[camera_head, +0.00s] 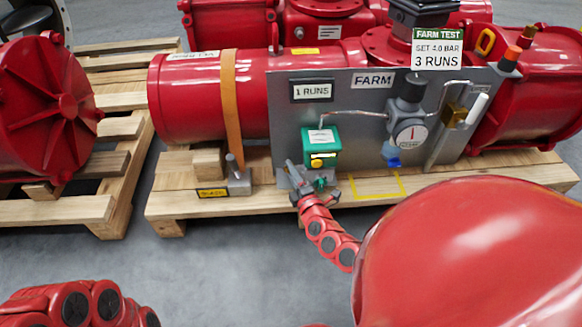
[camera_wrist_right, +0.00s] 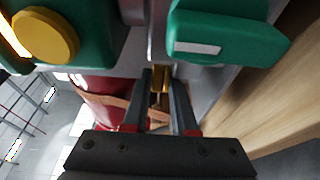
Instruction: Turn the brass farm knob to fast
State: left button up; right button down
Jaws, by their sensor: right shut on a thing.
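The brass knob (camera_wrist_right: 160,84) shows in the right wrist view between my two dark fingers, below the green parts. My right gripper (camera_wrist_right: 162,76) is shut on it. In the head view the right gripper (camera_head: 293,172) reaches up at the lower left of the green box (camera_head: 323,142) on the grey FARM panel (camera_head: 352,100). The fingers hide the knob there, and I cannot read its setting. The box has a yellow button (camera_head: 317,163), which also shows in the wrist view (camera_wrist_right: 45,36). My left gripper is out of view; only red left arm links show at lower left.
A round gauge (camera_head: 410,134) and a brass block (camera_head: 453,115) by a white handle (camera_head: 477,108) are on the panel's right. A small metal block with a peg (camera_head: 238,180) stands on the pallet (camera_head: 175,207) left of the gripper. Red actuators lie behind.

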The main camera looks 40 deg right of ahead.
jog(key=shift+w+r, duration=0.1)
jog(key=shift+r, duration=0.25)
jog(key=c, duration=0.8)
grip_release()
jog(key=shift+c, duration=0.2)
jog(key=shift+f, duration=0.1)
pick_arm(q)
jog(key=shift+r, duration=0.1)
pick_arm(e)
jog(key=shift+s+a, duration=0.1)
jog(key=shift+s, duration=0.35)
pick_arm(q)
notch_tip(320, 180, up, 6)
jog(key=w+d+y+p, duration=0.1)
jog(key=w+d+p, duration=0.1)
jog(key=p, duration=0.2)
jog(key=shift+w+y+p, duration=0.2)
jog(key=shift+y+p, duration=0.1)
jog(key=shift+p, duration=0.05)
pick_arm(e)
jog(key=v, duration=1.6)
jog(key=shift+s, duration=0.3)
jog(key=shift+f, duration=0.1)
jog(key=shift+c, duration=0.3)
